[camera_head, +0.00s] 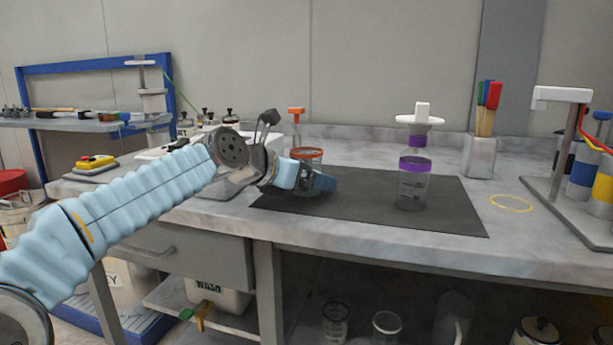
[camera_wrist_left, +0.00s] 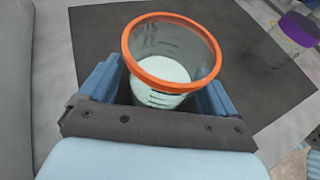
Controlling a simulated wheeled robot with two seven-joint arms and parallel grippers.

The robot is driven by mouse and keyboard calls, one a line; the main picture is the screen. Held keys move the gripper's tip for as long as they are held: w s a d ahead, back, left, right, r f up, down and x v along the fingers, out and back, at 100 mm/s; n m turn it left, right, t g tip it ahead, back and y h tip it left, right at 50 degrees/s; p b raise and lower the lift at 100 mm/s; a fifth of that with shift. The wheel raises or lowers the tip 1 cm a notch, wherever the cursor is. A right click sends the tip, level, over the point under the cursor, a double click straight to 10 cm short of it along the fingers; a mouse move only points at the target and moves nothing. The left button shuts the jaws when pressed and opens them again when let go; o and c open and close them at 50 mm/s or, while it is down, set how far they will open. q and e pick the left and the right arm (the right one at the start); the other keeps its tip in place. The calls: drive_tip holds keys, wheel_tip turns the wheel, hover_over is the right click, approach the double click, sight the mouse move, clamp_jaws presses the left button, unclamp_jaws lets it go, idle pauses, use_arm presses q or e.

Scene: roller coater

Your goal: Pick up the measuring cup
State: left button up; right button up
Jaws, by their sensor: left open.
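A clear measuring cup (camera_wrist_left: 165,95) with an orange rim and dark graduation marks stands on the black mat, with pale contents or a pale bottom showing inside. In the head view the cup (camera_head: 305,172) is at the left part of the mat, partly hidden by my left gripper. My left gripper (camera_head: 308,181) is open with its blue fingers around the cup. In the left wrist view the left gripper (camera_wrist_left: 162,88) has one finger on each side of the cup. I cannot tell whether the fingers touch it. My right gripper is not in view.
The black mat (camera_head: 370,202) lies on a marble counter (camera_head: 330,235). A clear container with purple bands (camera_head: 413,180) stands right of the cup. An orange-topped tool (camera_head: 296,118) stands behind the cup. A holder with coloured handles (camera_head: 480,155) and a white stand (camera_head: 560,150) are farther right.

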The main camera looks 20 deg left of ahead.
sight(306, 156)
use_arm(q)
drive_tip(key=c, duration=1.2)
drive_tip(key=shift+o, duration=0.2)
drive_tip(key=shift+r, duration=0.1)
drive_tip(key=shift+r, duration=0.2)
drive_tip(key=r, duration=0.1)
drive_tip(key=r+p, duration=0.2)
drive_tip(key=shift+s+r, duration=0.35)
drive_tip(key=shift+r, duration=0.05)
drive_tip(key=s+d+r+p, duration=0.1)
drive_tip(key=s+r, duration=0.7)
drive_tip(key=s, duration=0.5)
drive_tip(key=shift+s+r, duration=0.15)
drive_tip(key=shift+r, duration=0.15)
